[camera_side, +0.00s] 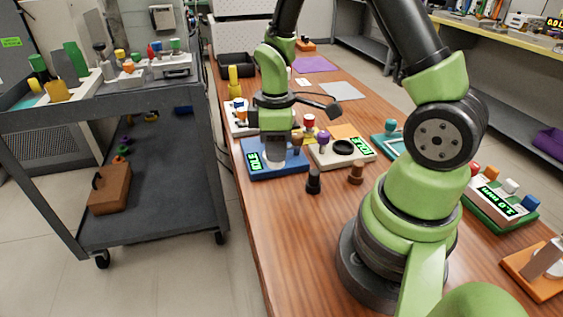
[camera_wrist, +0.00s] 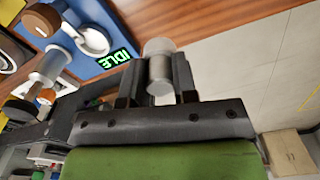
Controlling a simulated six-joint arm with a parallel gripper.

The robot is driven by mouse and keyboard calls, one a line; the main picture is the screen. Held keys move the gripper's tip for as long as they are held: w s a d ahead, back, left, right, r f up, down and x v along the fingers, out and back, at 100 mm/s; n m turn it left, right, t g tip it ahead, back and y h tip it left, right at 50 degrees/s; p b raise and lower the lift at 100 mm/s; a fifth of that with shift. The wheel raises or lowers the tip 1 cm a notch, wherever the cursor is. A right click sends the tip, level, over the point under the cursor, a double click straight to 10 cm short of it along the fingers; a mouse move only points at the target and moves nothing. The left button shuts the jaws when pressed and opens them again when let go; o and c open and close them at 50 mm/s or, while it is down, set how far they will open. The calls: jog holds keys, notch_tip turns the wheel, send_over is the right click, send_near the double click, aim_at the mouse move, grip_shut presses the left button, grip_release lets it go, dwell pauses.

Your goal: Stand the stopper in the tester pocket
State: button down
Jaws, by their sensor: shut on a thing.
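My gripper (camera_wrist: 158,72) is shut on a pale grey cylindrical stopper (camera_wrist: 159,48) with a whitish end, which shows between the two dark fingers in the wrist view. In the side view, my gripper (camera_side: 276,143) is above the blue tester (camera_side: 286,172), and the pale stopper (camera_side: 275,156) shows below the fingers. In the wrist view, the tester (camera_wrist: 91,65) has a green IDLE display (camera_wrist: 114,59) and a white round pocket (camera_wrist: 93,40), apart from the stopper. In the side view, the pocket is hidden or too small to tell.
A brown knob (camera_wrist: 40,20) and a metallic cylinder (camera_wrist: 47,67) are by the pocket. A cream device (camera_side: 327,158) with a black round opening adjoins the tester on the right. A dark bottle-shaped piece (camera_side: 313,181) and a brown piece (camera_side: 356,173) stand in front. The near-left tabletop is clear.

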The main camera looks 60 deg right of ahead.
jog(key=s+d+r+m, duration=0.2)
jog(key=s+d+m, duration=0.2)
jog(key=d+m, duration=0.5)
jog(key=s+d+r+m, duration=0.1)
jog(key=s+d+m, duration=0.2)
jog(key=d+m, duration=0.6)
jog(key=shift+n, duration=0.6)
jog(key=d+f, duration=0.2)
jog(key=f, duration=0.1)
jog(key=s+d+f, duration=0.1)
jog(key=shift+f, duration=2.75)
jog(key=shift+f, duration=0.1)
jog(key=c, duration=0.9)
grip_release()
